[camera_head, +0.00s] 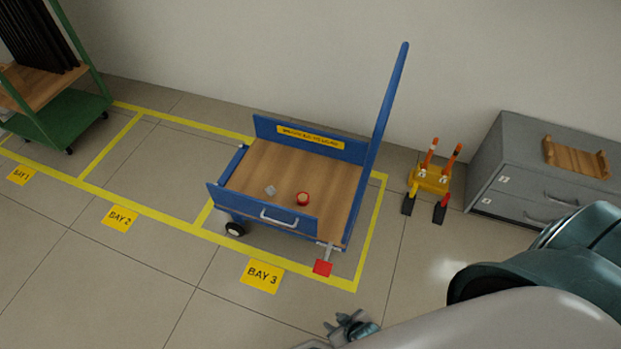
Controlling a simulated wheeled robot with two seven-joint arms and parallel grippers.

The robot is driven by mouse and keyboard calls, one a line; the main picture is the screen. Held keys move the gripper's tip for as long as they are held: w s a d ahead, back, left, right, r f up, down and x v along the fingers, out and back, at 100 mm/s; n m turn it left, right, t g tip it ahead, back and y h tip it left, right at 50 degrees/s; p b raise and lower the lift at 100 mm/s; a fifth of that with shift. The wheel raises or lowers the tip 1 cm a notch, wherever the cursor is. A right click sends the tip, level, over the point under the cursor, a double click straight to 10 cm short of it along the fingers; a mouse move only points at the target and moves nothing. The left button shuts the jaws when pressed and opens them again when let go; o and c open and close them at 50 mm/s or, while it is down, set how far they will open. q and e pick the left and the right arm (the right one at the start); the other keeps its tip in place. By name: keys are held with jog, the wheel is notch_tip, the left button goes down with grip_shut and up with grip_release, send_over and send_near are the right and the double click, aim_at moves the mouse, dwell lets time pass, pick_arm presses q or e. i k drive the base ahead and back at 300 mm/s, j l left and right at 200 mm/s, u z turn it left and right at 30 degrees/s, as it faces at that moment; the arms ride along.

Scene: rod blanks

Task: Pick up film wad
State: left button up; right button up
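A small pale grey, crumpled-looking lump, which looks like the film wad (270,190), lies on the wooden deck of the blue cart (256,126). A round red piece with a pale middle (303,198) lies to its right, apart from it. My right gripper (347,323) is at the bottom of the view, on the near side of the cart and well away from the wad. Its small fingers look spread, with nothing seen between them. My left gripper is not in view.
The cart has raised blue side panels and a tall handle (388,110). It stands in yellow-lined BAY 3 (262,276), with a red pedal (322,268) in front. A green rack (62,125), yellow stand (430,179) and grey cabinet (510,207) stand around. BAY 2's floor is clear.

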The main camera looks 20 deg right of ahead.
aim_at(270, 191)
jog(key=i+j+z, duration=0.2)
jog(key=z, duration=0.3)
jog(key=i+j+z, duration=0.15)
jog(key=j+z, duration=0.3)
jog(key=i+j+z, duration=0.1)
jog(key=z, duration=0.4)
jog(key=j, duration=0.1)
